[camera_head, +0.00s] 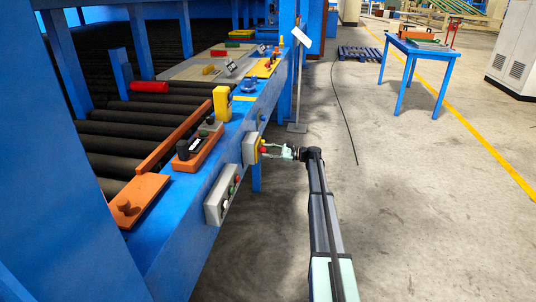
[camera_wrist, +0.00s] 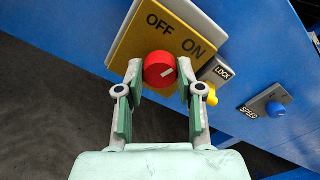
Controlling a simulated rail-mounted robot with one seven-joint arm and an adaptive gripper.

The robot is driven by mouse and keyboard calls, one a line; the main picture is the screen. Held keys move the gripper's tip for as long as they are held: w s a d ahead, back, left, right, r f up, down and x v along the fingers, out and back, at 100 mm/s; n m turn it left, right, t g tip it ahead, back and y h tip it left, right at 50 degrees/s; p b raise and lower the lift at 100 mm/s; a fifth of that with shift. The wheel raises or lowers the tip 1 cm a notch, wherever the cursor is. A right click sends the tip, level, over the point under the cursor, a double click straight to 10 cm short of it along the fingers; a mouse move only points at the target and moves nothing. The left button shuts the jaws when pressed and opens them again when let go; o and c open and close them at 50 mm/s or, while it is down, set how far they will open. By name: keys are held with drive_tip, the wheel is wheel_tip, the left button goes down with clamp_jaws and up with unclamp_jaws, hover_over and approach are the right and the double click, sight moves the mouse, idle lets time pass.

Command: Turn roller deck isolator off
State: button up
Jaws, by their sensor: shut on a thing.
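The isolator is a yellow plate (camera_wrist: 127,55) lettered OFF and ON with a round red knob (camera_wrist: 160,69). In the head view the isolator box (camera_head: 250,148) sits on the side of the blue frame. My gripper (camera_wrist: 160,80) is shut on the red knob, one finger on each side. It also shows in the head view (camera_head: 270,148), reaching the box from the right. The contact faces are partly hidden.
Beside the isolator are a yellow part (camera_wrist: 208,95) by a LOCK label and a blue SPEED knob (camera_wrist: 276,109). A grey button box (camera_head: 221,194) hangs nearer on the frame. A blue table (camera_head: 430,52) stands back right; the floor between is mostly clear.

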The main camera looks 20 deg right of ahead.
drive_tip(key=shift+n+b, duration=4.15)
drive_tip(key=shift+n, duration=2.25)
drive_tip(key=o, duration=1.2)
drive_tip(key=shift+w+a, duration=0.1)
drive_tip(key=shift+c, duration=0.2)
drive_tip(key=v, duration=1.2)
